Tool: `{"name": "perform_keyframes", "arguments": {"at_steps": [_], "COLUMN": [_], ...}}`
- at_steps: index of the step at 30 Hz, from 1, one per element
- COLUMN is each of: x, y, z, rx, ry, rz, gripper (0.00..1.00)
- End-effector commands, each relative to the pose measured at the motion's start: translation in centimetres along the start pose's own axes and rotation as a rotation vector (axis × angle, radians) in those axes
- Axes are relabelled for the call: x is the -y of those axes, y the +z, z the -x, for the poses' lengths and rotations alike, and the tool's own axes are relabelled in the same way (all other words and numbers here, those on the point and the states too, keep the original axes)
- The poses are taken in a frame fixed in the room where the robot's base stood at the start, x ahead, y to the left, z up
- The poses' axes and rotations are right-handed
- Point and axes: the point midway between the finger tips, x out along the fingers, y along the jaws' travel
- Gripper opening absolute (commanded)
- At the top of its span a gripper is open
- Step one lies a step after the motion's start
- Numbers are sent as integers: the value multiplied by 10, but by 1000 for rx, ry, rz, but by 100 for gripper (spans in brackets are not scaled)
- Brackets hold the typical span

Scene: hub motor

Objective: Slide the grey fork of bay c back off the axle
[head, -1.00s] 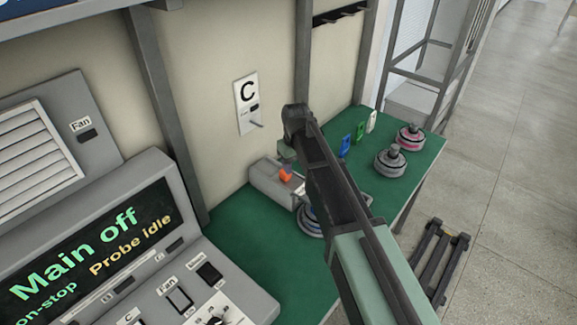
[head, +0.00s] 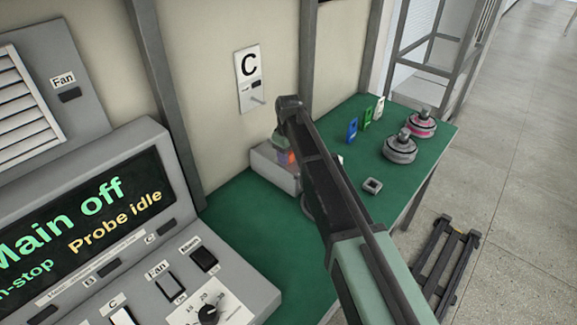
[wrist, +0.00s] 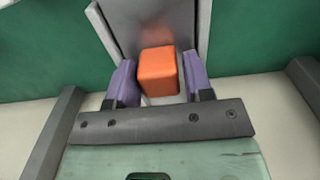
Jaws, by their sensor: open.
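An orange block (wrist: 158,72) stands between the purple fingers of my gripper (wrist: 160,88) in the wrist view. The jaws are open, with a narrow gap visible beside the block. Behind it is a grey channel-shaped part (wrist: 150,22) with raised sides. In the head view, the orange block (head: 292,157) shows beside my gripper (head: 284,152), at the grey fixture (head: 272,172) below the C sign (head: 250,80). I cannot tell which grey part is the fork. The axle is not distinguishable, and my arm hides much of this area.
The green bench (head: 235,222) has a small grey square ring (head: 372,186), upright blue (head: 351,129), green and white tags, and two round hubs (head: 400,148) to the right. A control console (head: 110,215) stands at left. The wall is close behind.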

Motion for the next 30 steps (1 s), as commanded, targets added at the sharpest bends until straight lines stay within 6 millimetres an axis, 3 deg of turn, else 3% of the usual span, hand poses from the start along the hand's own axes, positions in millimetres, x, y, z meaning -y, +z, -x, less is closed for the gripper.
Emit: {"name": "perform_keyframes", "arguments": {"at_steps": [7,17,21,27,30], "x": [0,0,0,-1,0], "y": [0,0,-4,-33,-38], "z": [-1,-1,-1,-1,-1], "rx": [0,0,0,0,0], "ry": [0,0,0,0,0], "rz": [0,-1,0,0,0], "gripper": [47,0,0,0,0]}}
